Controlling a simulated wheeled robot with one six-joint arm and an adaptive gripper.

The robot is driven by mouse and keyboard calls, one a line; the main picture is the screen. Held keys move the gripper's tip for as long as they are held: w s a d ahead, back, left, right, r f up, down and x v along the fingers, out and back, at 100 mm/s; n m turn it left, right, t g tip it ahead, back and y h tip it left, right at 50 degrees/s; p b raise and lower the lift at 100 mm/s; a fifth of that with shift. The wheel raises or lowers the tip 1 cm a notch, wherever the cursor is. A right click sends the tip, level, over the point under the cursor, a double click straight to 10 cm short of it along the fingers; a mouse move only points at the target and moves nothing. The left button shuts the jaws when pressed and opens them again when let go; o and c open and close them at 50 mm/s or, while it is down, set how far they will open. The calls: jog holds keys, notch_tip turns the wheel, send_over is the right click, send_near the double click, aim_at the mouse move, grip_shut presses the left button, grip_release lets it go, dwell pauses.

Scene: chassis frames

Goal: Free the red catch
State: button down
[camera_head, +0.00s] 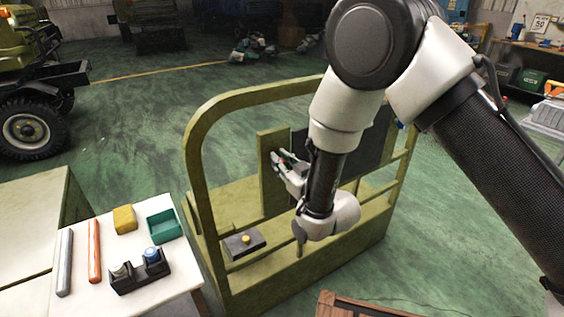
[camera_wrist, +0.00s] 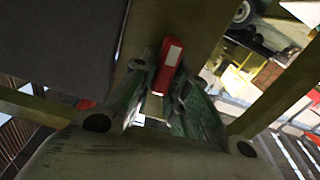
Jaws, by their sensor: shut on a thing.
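The red catch (camera_wrist: 168,68) shows in the wrist view as a red bar with a pale patch on its face. It sits on an olive upright post. My gripper (camera_wrist: 160,92) is at its lower end, with a finger on each side, shut on it. In the head view my gripper (camera_head: 279,158) reaches to the olive post (camera_head: 268,190) of the chassis frame. The catch itself is mostly hidden there behind the fingers.
The olive chassis frame (camera_head: 193,160) surrounds my arm, with a dark panel (camera_head: 368,148) behind it. A dark block with a yellow knob (camera_head: 245,239) sits low on the frame. A white table (camera_head: 75,290) at left holds a green tray (camera_head: 164,225), a yellow block (camera_head: 124,219) and rods.

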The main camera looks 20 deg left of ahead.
jog(key=n, duration=0.4)
jog(key=shift+s+a+f, duration=0.1)
jog(key=shift+s+a, duration=0.15)
jog(key=shift+s, duration=0.05)
jog(key=shift+s+a+f+n, duration=0.15)
jog(key=shift+f+n, duration=0.15)
jog(key=shift+n, duration=1.85)
jog(key=shift+s+a+f+n, duration=0.1)
jog(key=shift+f+n, duration=0.15)
jog(key=shift+n, duration=1.95)
jog(key=shift+s+a+f+n, duration=0.15)
jog(key=shift+f+n, duration=0.15)
jog(key=shift+n, duration=1.85)
jog(key=shift+d, duration=0.1)
jog(key=c, duration=1.4)
grip_release()
jog(key=shift+c, duration=0.2)
